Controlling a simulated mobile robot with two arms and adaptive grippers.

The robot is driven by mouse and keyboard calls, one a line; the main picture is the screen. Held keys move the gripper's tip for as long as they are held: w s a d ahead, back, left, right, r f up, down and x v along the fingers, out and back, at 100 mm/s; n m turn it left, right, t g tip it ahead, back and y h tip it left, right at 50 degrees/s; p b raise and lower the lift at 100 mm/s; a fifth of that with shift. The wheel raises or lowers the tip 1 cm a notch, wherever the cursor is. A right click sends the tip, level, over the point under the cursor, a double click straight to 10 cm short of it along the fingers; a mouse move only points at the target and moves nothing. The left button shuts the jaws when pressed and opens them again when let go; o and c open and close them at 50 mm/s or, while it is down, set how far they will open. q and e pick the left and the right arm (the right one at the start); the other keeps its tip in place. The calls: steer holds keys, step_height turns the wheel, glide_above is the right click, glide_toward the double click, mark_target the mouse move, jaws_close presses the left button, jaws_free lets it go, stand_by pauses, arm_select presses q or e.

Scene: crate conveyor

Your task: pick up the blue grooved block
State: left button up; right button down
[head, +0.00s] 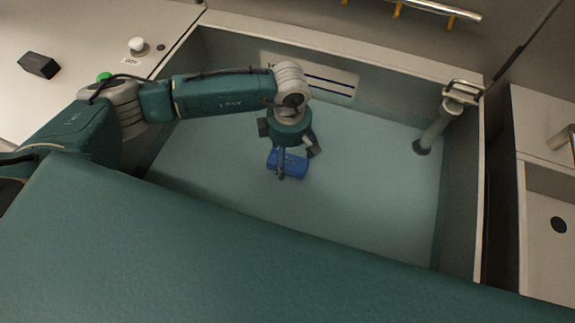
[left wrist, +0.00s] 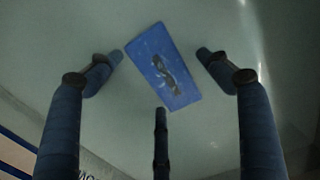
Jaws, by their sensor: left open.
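The blue grooved block (head: 294,168) lies on the pale floor (head: 360,200) of the sunken bay in the head view. In the left wrist view the block (left wrist: 149,48) lies tilted, with a dark groove in its top face. My left gripper (head: 297,160) is over the block, pointing down with its fingers spread. In the left wrist view its open fingers (left wrist: 160,58) stand on either side of the block, with a third finger below it. I see no grip on the block; the gap in height is hard to tell. My right gripper is not in view.
Walls with a pale rim (head: 340,48) enclose the bay. A grey post with a metal handle (head: 435,130) stands at its right. The bay floor right of the block is clear.

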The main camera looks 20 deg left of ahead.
arm_select(q)
steer(key=shift+w+f, duration=0.1)
steer(key=shift+f, duration=0.75)
steer(key=shift+r, duration=0.1)
steer(key=shift+c, duration=0.5)
steer(key=shift+r, duration=0.1)
steer(key=c, duration=1.6)
